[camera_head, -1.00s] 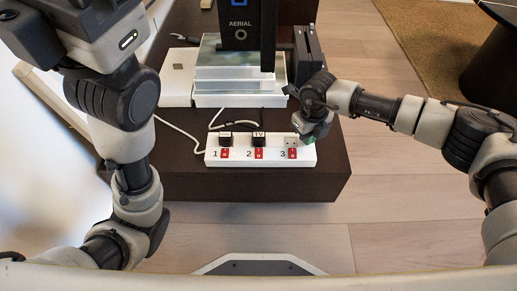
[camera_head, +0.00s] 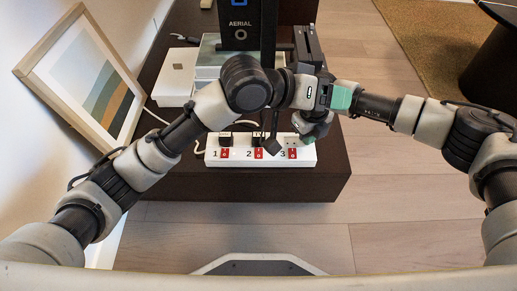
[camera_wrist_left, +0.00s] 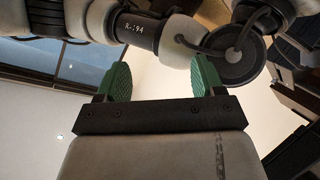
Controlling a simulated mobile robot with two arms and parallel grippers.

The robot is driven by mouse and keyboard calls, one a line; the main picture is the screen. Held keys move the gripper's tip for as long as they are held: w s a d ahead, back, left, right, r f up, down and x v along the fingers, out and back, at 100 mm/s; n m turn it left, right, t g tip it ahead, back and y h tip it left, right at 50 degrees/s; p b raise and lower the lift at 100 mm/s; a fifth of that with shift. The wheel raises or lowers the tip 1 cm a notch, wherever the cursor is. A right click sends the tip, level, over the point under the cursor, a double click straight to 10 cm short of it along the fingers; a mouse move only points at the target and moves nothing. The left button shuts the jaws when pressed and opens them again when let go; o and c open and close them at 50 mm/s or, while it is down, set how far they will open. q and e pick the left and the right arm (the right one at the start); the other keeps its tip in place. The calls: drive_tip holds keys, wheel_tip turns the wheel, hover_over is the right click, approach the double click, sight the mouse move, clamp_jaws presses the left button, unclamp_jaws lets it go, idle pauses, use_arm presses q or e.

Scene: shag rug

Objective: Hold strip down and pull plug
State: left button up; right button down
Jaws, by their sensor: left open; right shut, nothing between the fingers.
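The white power strip (camera_head: 205,158) lies on the dark bench, with numbers 1, 2, 3 and red switches. A black plug (camera_head: 224,139) sits at position 1. The plug at position 2 is partly covered by a dark piece I cannot identify. No plug shows at position 3. My right gripper (camera_head: 303,124) is shut and empty at the strip's right end; I cannot tell if it touches. My left gripper (camera_head: 338,96) is open, above and away from the strip, overlapping my right arm in view. Its green fingers (camera_wrist_left: 160,80) are apart and empty in the left wrist view.
The dark bench (camera_head: 180,187) has a clear front edge. A black device marked AERIAL (camera_head: 240,20) stands behind the strip, beside a white box (camera_head: 174,77). A framed picture (camera_head: 88,85) leans at left. My two arms are close together above the strip's right side.

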sight(259, 134)
drive_tip(key=shift+s+f, duration=0.1)
drive_tip(key=shift+f, duration=0.1)
use_arm(q)
drive_tip(key=a+f+n+g+y, duration=0.1)
drive_tip(key=a+f+y, duration=0.2)
drive_tip(key=f, duration=0.2)
drive_tip(key=w+a+f+n+g+y, duration=0.1)
drive_tip(key=a+f+n+g+y, duration=0.1)
drive_tip(key=a+f+y, duration=0.2)
drive_tip(key=w+a+f+n+g+y, duration=0.1)
drive_tip(key=a+f+n+g+y, duration=0.1)
drive_tip(key=f, duration=0.4)
drive_tip(key=shift+w+a+f+y, duration=0.1)
drive_tip(key=shift+w+a+y, duration=0.05)
drive_tip(key=shift+a+y, duration=0.85)
drive_tip(key=w+r, duration=0.1)
drive_tip(key=w, duration=0.1)
drive_tip(key=w+a+r+n+t+y, duration=0.1)
drive_tip(key=w, duration=0.1)
drive_tip(key=w+n+y, duration=0.1)
drive_tip(key=shift+w+a+r+t, duration=0.2)
drive_tip(key=shift+w+r+t, duration=0.1)
drive_tip(key=shift+w+r, duration=0.1)
drive_tip(key=shift+f, duration=0.1)
drive_tip(key=shift+f, duration=4.45)
